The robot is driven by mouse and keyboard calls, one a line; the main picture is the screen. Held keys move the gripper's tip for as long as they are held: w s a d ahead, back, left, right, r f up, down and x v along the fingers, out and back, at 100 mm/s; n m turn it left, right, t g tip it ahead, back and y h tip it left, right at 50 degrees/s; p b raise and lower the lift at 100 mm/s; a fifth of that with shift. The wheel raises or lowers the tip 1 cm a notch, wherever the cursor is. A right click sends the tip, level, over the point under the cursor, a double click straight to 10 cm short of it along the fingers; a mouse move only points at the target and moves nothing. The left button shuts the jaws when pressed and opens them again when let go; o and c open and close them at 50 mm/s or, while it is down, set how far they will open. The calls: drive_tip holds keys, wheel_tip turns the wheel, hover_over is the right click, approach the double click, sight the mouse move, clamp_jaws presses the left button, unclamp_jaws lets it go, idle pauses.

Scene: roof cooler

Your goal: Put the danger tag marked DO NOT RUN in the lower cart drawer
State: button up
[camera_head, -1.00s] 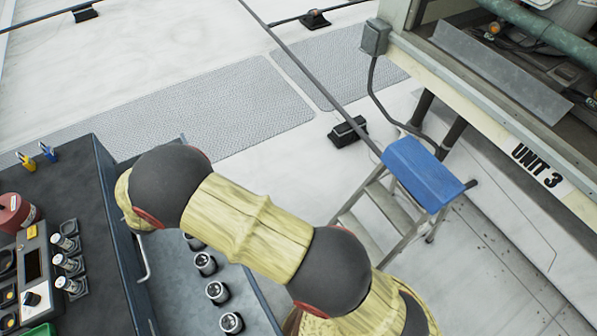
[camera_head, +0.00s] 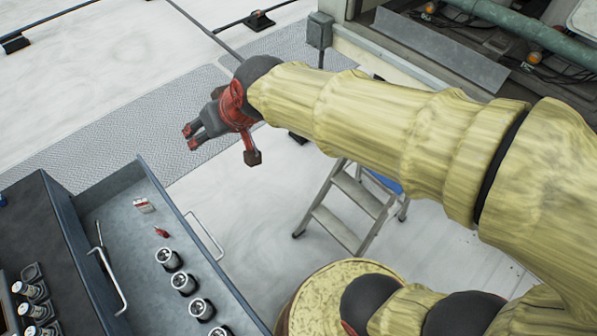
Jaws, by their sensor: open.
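My gripper (camera_head: 193,136) is open and empty at the end of my raised arm, over the pale roof and grey walkway, beyond the cart's drawer. A cart drawer (camera_head: 187,222) is pulled out on the left. Inside it lie a small red-and-white piece (camera_head: 144,205) and a small red piece (camera_head: 161,232). Neither can be read, so I cannot tell whether either is the DO NOT RUN danger tag. Several round metal pieces (camera_head: 169,258) stand along the drawer. A bar handle (camera_head: 108,280) shows on the cart face above it.
The dark cart top (camera_head: 28,225) holds small cylinders (camera_head: 28,289) in holders. A stepladder (camera_head: 345,205) stands right of the drawer, partly hidden by my arm. The open unit (camera_head: 430,50) is at the upper right. Pale roof lies clear between drawer and ladder.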

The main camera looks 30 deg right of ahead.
drive_tip(key=s+d+f+g+h, duration=0.1)
drive_tip(key=s+d, duration=0.5)
drive_tip(key=s, duration=0.2)
drive_tip(key=s+d+f+m+g+h, duration=0.1)
drive_tip(key=s+d+h, duration=0.1)
drive_tip(key=s+d, duration=0.4)
drive_tip(key=s, duration=0.3)
drive_tip(key=shift+d+f, duration=0.25)
drive_tip(key=shift+f, duration=0.15)
drive_tip(key=shift+a, duration=0.1)
drive_tip(key=shift+c, duration=1.1)
